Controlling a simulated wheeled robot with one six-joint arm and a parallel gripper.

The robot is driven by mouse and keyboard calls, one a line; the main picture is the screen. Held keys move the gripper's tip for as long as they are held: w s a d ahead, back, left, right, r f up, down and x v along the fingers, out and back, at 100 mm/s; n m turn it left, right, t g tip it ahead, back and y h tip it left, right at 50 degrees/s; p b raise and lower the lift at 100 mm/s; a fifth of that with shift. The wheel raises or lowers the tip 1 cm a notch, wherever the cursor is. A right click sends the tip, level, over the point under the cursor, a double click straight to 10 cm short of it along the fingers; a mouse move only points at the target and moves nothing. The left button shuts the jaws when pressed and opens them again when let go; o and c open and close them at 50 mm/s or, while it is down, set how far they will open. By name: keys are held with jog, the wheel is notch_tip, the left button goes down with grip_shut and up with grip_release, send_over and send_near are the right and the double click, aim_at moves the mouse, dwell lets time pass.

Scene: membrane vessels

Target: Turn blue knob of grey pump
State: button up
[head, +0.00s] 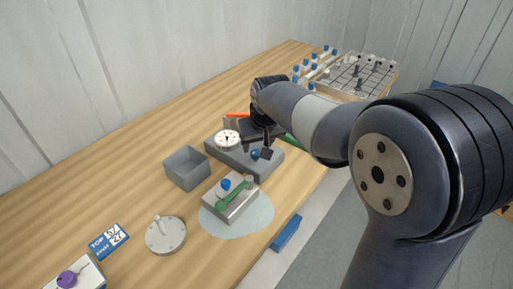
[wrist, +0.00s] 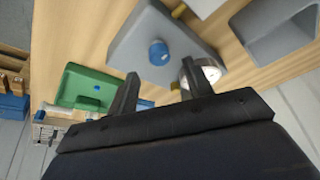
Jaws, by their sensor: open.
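The grey pump (head: 233,154) is a flat grey block on the wooden table, with a round white gauge (head: 227,140) at its left end. Its blue knob (head: 255,154) is on the top near the right end. In the wrist view the blue knob (wrist: 158,53) shows clear on the grey pump (wrist: 135,45), and the gauge (wrist: 208,70) is partly hidden by a finger. My gripper (head: 262,142) is over the pump, close to the knob. In the wrist view my gripper (wrist: 160,85) is open and empty, and the knob lies beyond the gap between its fingers, apart from both.
A grey open box (head: 186,168) stands left of the pump. A metal block with a green lever (head: 232,197) sits on a pale round mat in front. A white disc (head: 166,234) lies nearer. A gridded rack (head: 355,75) stands at the far end. The table's left side is clear.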

aim_at(256, 151)
jog(key=v, duration=0.6)
jog(key=shift+r, duration=0.3)
jog(key=shift+s+f, duration=0.1)
jog(key=shift+s, duration=0.05)
jog(key=x, duration=1)
jog(key=shift+f, duration=0.25)
jog(key=shift+w, duration=0.25)
jog(key=shift+s, duration=0.1)
